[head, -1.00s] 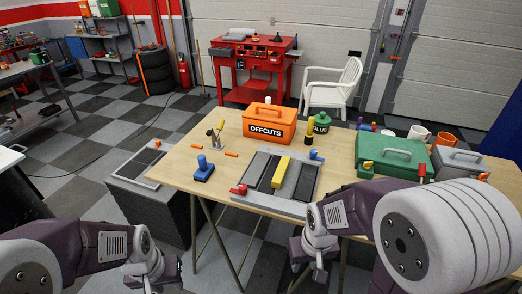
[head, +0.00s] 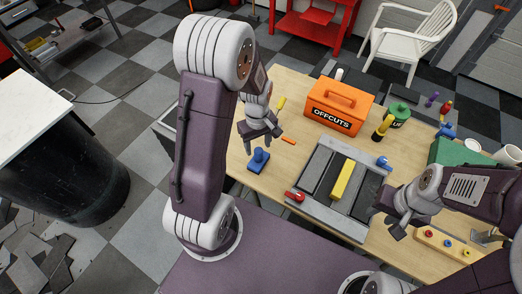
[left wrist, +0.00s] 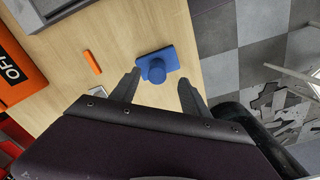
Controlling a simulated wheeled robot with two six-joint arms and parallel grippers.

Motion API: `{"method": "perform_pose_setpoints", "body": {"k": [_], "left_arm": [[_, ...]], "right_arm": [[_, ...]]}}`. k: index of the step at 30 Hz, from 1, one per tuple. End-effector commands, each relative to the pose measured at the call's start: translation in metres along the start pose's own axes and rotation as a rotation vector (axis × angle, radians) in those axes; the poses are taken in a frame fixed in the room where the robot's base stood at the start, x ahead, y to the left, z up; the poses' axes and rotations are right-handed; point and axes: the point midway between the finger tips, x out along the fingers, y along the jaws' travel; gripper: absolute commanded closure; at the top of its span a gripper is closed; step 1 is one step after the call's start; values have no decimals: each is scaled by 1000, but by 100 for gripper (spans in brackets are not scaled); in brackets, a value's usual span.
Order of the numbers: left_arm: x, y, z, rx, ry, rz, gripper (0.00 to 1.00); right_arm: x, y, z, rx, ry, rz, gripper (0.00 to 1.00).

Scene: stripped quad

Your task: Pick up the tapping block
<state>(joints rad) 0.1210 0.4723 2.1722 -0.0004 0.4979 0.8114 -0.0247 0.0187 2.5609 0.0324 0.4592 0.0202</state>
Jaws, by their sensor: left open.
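My left gripper (head: 264,135) is open and empty, above and near the block.
An orange OFFCUTS box (head: 339,104) stands behind. A small orange piece (head: 288,141) lies near the block. The grey tray (head: 325,217) holds a yellow bar (head: 343,181) with a red-handled item (head: 294,197) at its corner.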

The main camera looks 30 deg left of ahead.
Motion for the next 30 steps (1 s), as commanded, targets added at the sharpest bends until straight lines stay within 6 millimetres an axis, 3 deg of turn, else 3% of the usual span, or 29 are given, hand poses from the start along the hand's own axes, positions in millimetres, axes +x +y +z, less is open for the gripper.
{"method": "perform_pose_setpoints", "body": {"k": [3, 10, 18, 25, 26, 30], "left_arm": [[18, 0, 0, 1, -2, -2, 46], [30, 0, 0, 2, -2, -2, 46], [72, 1, -4, 2, -2, -2, 46], [76, 2, -4, 3, 1, 1, 46], [76, 2, -4, 3, 1, 1, 49], [76, 2, -4, 3, 1, 1, 88]], "right_arm": [[-3, 0, 0, 0, 1, 0, 64], [-6, 0, -1, 0, 1, 0, 64], [-15, 0, -2, 0, 1, 0, 64], [-15, 0, -2, 0, 1, 0, 64], [-15, 0, -2, 0, 1, 0, 64], [-15, 0, -2, 0, 1, 0, 64]]}}
